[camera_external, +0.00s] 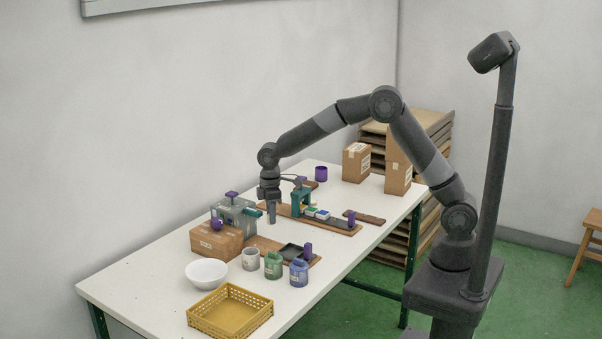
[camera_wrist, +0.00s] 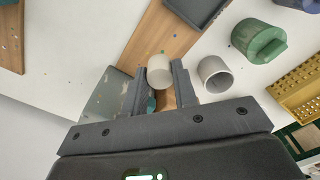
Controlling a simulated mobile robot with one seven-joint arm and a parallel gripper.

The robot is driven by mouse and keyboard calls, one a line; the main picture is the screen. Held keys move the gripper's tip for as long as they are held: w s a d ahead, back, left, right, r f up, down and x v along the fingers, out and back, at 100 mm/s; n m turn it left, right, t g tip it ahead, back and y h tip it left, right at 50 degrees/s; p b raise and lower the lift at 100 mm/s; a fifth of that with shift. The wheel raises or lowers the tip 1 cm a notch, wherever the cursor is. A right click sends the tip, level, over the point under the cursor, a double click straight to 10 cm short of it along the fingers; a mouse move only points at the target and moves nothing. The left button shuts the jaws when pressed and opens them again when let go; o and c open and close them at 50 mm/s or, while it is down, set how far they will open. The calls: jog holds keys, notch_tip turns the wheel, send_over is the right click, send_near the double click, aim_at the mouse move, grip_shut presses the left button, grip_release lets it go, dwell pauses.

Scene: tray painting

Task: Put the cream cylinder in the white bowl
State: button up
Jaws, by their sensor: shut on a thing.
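The cream cylinder (camera_wrist: 159,68) is between the two fingertips of my gripper (camera_wrist: 160,74) in the wrist view, and the fingers are shut on it. In the external view my gripper (camera_external: 271,212) points down over the middle of the table; the cylinder cannot be made out there. The white bowl (camera_external: 206,272) stands on the table at the front left, well apart from my gripper, with a cardboard box between them. The bowl does not show in the wrist view.
A cardboard box (camera_external: 216,241) stands behind the bowl. A pale cup (camera_external: 250,259), a green jar (camera_external: 273,266) and a blue jar (camera_external: 299,273) stand to its right. A yellow basket (camera_external: 230,312) is in front. A teal stand (camera_external: 301,203) is right of my gripper. Table left of the bowl is clear.

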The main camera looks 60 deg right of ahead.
jog(key=a+r+n, duration=0.2)
jog(key=a+n, duration=0.1)
jog(key=a, duration=0.5)
notch_tip(320, 180, up, 2)
jog(key=n, duration=0.7)
send_over(205, 264)
jog(key=s+a, duration=0.4)
jog(key=shift+s+d+f, duration=0.1)
jog(key=shift+d+f, duration=0.05)
jog(key=shift+f, duration=5.35)
jog(key=o, duration=1)
